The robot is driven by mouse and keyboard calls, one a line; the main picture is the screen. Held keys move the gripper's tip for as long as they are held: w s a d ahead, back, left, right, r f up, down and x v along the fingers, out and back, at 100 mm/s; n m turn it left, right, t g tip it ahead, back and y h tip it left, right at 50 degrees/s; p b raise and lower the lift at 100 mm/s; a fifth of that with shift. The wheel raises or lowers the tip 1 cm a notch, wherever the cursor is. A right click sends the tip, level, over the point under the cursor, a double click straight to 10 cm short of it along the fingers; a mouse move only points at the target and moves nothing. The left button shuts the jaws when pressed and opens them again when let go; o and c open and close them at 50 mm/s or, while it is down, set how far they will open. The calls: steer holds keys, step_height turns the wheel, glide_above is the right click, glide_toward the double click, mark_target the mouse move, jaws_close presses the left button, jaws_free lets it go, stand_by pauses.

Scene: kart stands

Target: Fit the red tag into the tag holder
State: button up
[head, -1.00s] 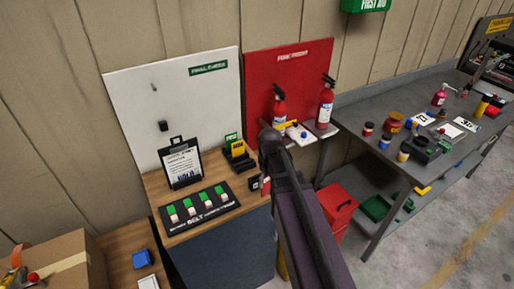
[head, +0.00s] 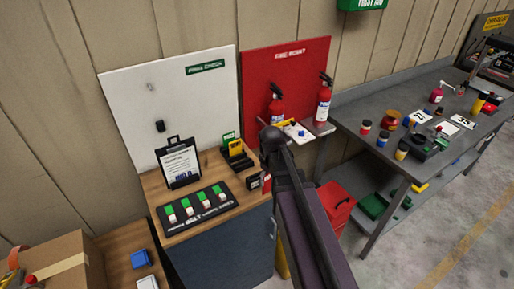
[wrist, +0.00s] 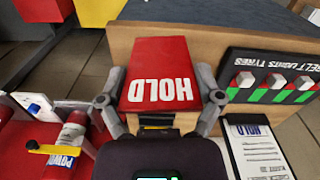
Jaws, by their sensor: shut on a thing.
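The red tag (wrist: 160,80) reads HOLD, upside down in the wrist view. My gripper (wrist: 160,98) is shut on it, one finger at each side edge. In the head view the red tag (head: 266,182) shows small beside the wooden top's right edge, partly hidden by my arm. The tag holder (head: 240,164) is a black block at the back right of the wooden top, with a yellow tag and a green tag standing in it. The red tag is in front of it and apart from it. In the wrist view a black and yellow part shows just below the red tag.
A black switch panel (head: 198,208) and a clipboard (head: 180,163) stand left of the holder. A white board (head: 170,110) rises behind. Fire extinguishers (head: 323,100) stand on a small shelf to the right. A red bin (head: 335,205) is on the floor.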

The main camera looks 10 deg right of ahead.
steer(key=w+a+r+m+p, duration=0.1)
steer(key=w+a+r+p, duration=0.1)
steer(key=w+r+p, duration=0.5)
steer(key=shift+w+a+r+p, duration=0.4)
steer(key=shift+r+p, duration=0.2)
steer(key=shift+r, duration=0.15)
steer(key=shift+s+f, duration=0.1)
steer(key=shift+f, duration=0.05)
steer(key=shift+f+b, duration=2.75)
steer(key=shift+b, duration=0.15)
steer(key=shift+f+b, duration=3.05)
steer(key=o, duration=0.8)
steer(key=shift+c, duration=0.2)
